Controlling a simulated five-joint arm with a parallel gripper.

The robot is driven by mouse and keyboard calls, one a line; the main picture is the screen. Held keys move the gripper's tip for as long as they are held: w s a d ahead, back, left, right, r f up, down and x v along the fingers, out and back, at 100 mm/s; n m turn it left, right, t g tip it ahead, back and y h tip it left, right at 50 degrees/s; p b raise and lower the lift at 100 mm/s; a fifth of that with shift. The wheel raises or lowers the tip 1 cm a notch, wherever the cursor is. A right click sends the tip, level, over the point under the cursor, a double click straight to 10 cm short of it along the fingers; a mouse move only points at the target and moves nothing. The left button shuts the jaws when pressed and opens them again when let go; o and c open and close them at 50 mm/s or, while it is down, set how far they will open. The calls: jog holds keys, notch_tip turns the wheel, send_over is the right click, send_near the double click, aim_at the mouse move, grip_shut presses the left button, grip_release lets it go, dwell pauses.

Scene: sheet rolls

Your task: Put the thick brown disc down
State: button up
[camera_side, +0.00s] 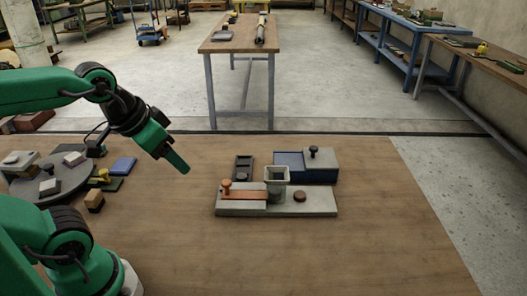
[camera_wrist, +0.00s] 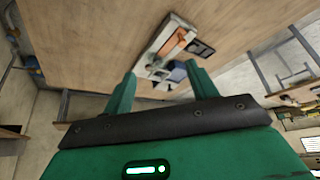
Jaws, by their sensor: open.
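The thick brown disc (camera_side: 300,196) lies flat on the right part of a grey base plate (camera_side: 322,206). The plate also carries an orange bar (camera_side: 243,195) with a knob and a square grey funnel (camera_side: 277,175), which stands left of the disc. My gripper (camera_side: 182,167) is in the air to the left of the plate, clear of the disc. In the wrist view, the fingers of my gripper (camera_wrist: 160,69) are apart with nothing held between them.
Behind the plate are a blue box (camera_side: 288,166) with a grey knobbed lid and a dark tray (camera_side: 243,167). A dark round stand (camera_side: 63,180) with several blocks is at the left, near a small brown block (camera_side: 94,200). The front and right of the table are clear.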

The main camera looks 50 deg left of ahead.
jog(key=w+d+r+m+g, duration=0.1)
jog(key=w+r, duration=0.1)
jog(key=w, duration=0.6)
jog(key=m+g, duration=0.5)
jog(key=m, duration=0.1)
send_over(300, 194)
jog(key=shift+w+f, duration=0.1)
jog(key=shift+f, duration=8.45)
jog(key=shift+f, duration=1.3)
jog(key=shift+f, duration=0.1)
jog(key=shift+f, duration=2.5)
